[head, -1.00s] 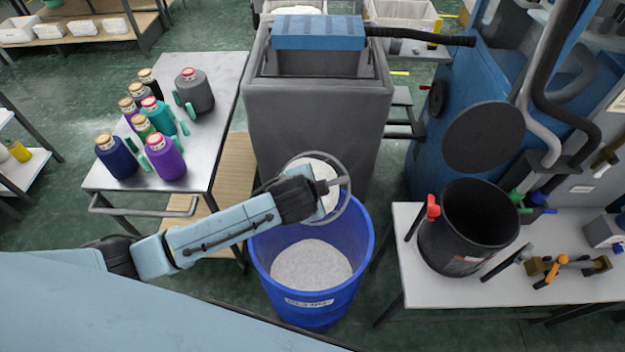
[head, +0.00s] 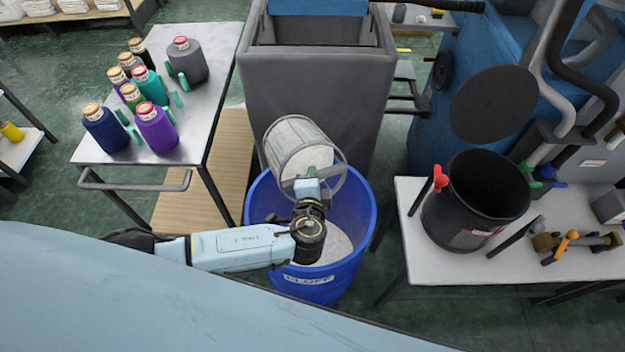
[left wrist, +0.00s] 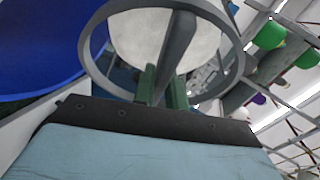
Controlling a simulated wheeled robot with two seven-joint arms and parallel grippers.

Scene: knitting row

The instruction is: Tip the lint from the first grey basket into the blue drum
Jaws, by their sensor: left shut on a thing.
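The grey basket (head: 290,140) hangs over the back part of the blue drum (head: 360,245), tilted toward its side with its open, ringed end facing me. White lint (head: 308,160) fills its mouth; it also shows as a pale round mass in the left wrist view (left wrist: 150,35). My left gripper (head: 307,185) is shut on the bar across the basket's mouth; its green fingers (left wrist: 162,90) clasp the bar in the left wrist view. Pale lint (head: 335,243) lies inside the drum, partly hidden by my arm. My right gripper is out of view.
A grey bin (head: 310,95) stands just behind the drum. A table with several yarn cones (head: 155,130) is at left. At right, a white table (head: 420,265) carries a black bucket (head: 480,200) and tools. A blue machine (head: 430,135) stands behind it.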

